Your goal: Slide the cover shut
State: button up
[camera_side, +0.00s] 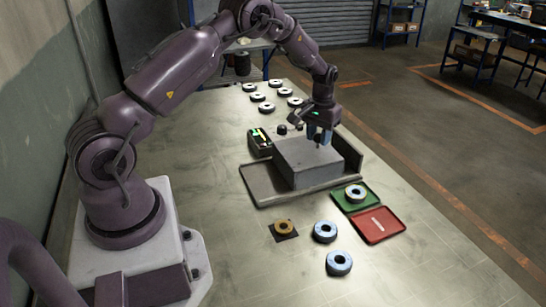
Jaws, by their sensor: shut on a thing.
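The grey box-shaped cover (308,163) sits on a flat grey base (262,188) near the middle of the table. The base shows bare to the left and front of the cover, and a raised wall (348,152) stands at its right rear. My gripper (319,140) points down at the top of the cover, near its far right edge. Its blue fingers are shut on a small dark handle there, mostly hidden between them. What lies under the cover is hidden.
A green tray (373,202) holding a disc (355,192) and a red tray (366,232) lie at the right. Two blue-grey discs (325,232) (339,263) and a gold disc on a dark pad (297,235) lie in front. A black box (258,143) and several discs lie behind.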

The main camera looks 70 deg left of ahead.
jog(key=shift+w, duration=2.45)
jog(key=o, duration=0.7)
jog(key=shift+s, duration=0.1)
jog(key=shift+r, duration=0.1)
notch_tip(320, 180, up, 8)
jog(key=shift+f, duration=0.1)
